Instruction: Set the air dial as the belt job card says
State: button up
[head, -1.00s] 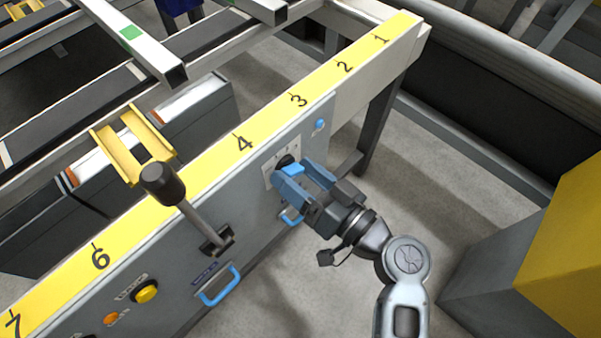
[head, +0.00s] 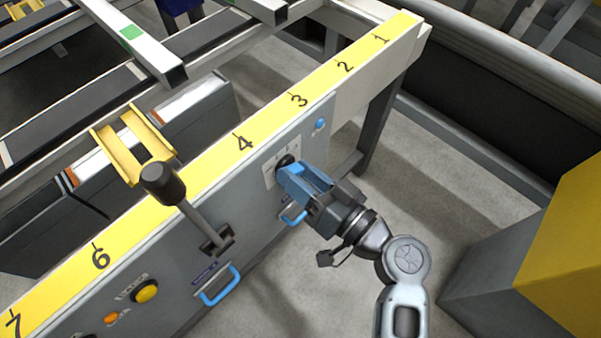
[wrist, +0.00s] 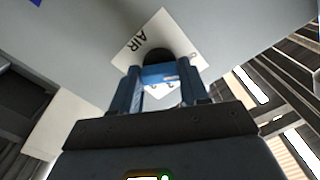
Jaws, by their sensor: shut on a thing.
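The air dial is a dark round knob (head: 285,161) on a pale plate (head: 269,177) on the grey side panel, below the yellow scale. In the wrist view the plate (wrist: 133,56) reads "AIR", and the dark knob (wrist: 158,57) sits between my fingers. My gripper (head: 291,175) has blue fingers and is shut on the dial; it also shows in the wrist view (wrist: 158,75). The fingers hide most of the knob, so I cannot read its setting. The job card is not identifiable in these views.
A yellow numbered scale (head: 270,119) runs along the panel's top edge. A black-knobbed lever (head: 190,207), a yellow button (head: 146,291) and blue handles (head: 219,287) stand out from the panel to the left. A yellow block (head: 570,240) is at right. Open floor lies between.

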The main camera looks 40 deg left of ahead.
jog(key=shift+m, duration=0.3)
jog(key=m+p, duration=0.1)
jog(key=m, duration=0.4)
jog(key=shift+m, duration=0.3)
jog(key=m+p, duration=0.2)
jog(key=m, duration=0.3)
jog(key=m+p, duration=0.3)
jog(key=m, duration=0.3)
jog(key=shift+r+m, duration=0.1)
jog(key=shift+m, duration=0.3)
jog(key=m+p, duration=0.3)
jog(key=m, duration=0.2)
jog(key=shift+d, duration=0.1)
jog(key=shift+f+m, duration=0.2)
jog(key=shift+m, duration=0.2)
jog(key=o, duration=1.1)
jog(key=shift+c, duration=0.2)
